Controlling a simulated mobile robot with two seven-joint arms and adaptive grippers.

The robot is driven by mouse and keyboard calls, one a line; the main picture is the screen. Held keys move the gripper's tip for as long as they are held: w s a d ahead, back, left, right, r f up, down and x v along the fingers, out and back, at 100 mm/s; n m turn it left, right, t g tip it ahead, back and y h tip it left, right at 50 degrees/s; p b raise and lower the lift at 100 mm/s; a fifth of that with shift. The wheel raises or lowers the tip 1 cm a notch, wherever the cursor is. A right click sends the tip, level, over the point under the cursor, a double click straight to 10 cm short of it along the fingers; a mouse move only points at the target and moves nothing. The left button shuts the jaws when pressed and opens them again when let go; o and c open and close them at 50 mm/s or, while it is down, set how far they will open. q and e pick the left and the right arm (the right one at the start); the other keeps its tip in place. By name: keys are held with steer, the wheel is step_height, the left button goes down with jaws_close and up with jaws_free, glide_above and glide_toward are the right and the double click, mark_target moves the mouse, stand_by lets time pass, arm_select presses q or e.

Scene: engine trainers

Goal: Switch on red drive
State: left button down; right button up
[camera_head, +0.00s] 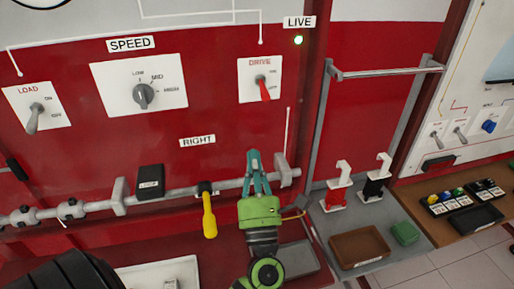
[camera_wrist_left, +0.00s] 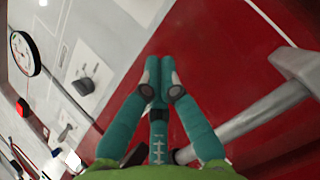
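The red DRIVE switch (camera_head: 264,90) is on a white plate on the red panel in the head view. Its lever tilts downward, toward the lower marking. My left gripper (camera_head: 254,156) has green housing and teal fingers, and is below the DRIVE plate, in front of the grey rail. In the left wrist view the fingertips (camera_wrist_left: 162,78) are together with nothing between them. I cannot tell the gap to the panel. My right gripper is not in view.
The SPEED knob (camera_head: 144,96) and LOAD switch (camera_head: 34,119) are to the left. The grey rail (camera_head: 100,199) carries a black box (camera_head: 150,182) and a yellow-handled item (camera_head: 209,216). A grey upright frame (camera_head: 318,125) stands at right.

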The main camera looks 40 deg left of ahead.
mark_target(264, 91)
arm_select(q)
steer(key=p+x, duration=0.3)
steer(key=x, duration=0.5)
steer(key=shift+s+r+p, duration=0.1)
steer(key=shift+r+p, duration=0.05)
steer(key=shift+p, duration=0.2)
steer(key=d+r+p, duration=0.2)
steer(key=r, duration=0.1)
steer(key=shift+w, duration=0.4)
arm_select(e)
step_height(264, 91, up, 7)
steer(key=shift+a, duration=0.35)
arm_select(q)
steer(key=shift+s+d+r, duration=0.25)
steer(key=shift+d+r, duration=0.05)
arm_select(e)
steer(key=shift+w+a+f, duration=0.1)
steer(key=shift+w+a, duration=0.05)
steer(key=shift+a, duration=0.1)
